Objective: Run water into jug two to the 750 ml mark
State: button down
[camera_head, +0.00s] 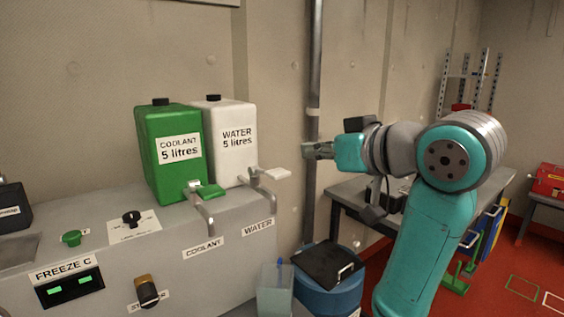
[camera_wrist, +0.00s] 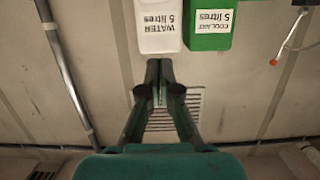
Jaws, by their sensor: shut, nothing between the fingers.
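The white water tank (camera_head: 223,140), labelled "WATER 5 litres", stands on the grey bench unit. Its tap has a white lever (camera_head: 276,174) and a grey spout (camera_head: 264,190) above a "WATER" label. A translucent pale jug (camera_head: 275,293) stands low in front of the unit, cut off by the bottom edge, with a small blue part at its top. I cannot read a number or marks on it, or see its water level. My gripper (camera_head: 310,151) is shut and empty, right of the tap and apart from it. In the wrist view, my gripper's closed fingers (camera_wrist: 159,70) show below the upside-down white tank (camera_wrist: 158,35).
The green coolant tank (camera_head: 168,125) and its green-levered tap (camera_head: 209,191) are close left of the water tap. A blue drum (camera_head: 333,298) with a black lid (camera_head: 327,262) stands right of the jug. A vertical pipe (camera_head: 313,95) runs up the wall near my gripper.

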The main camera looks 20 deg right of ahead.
jog(key=shift+d+r, duration=0.1)
jog(key=shift+r, duration=0.4)
send_over(282, 174)
notch_tip(282, 174, down, 3)
jog(key=shift+s+r, duration=0.1)
jog(key=shift+r, duration=0.1)
notch_tip(282, 174, down, 3)
jog(key=shift+r, duration=0.1)
jog(key=shift+f, duration=0.55)
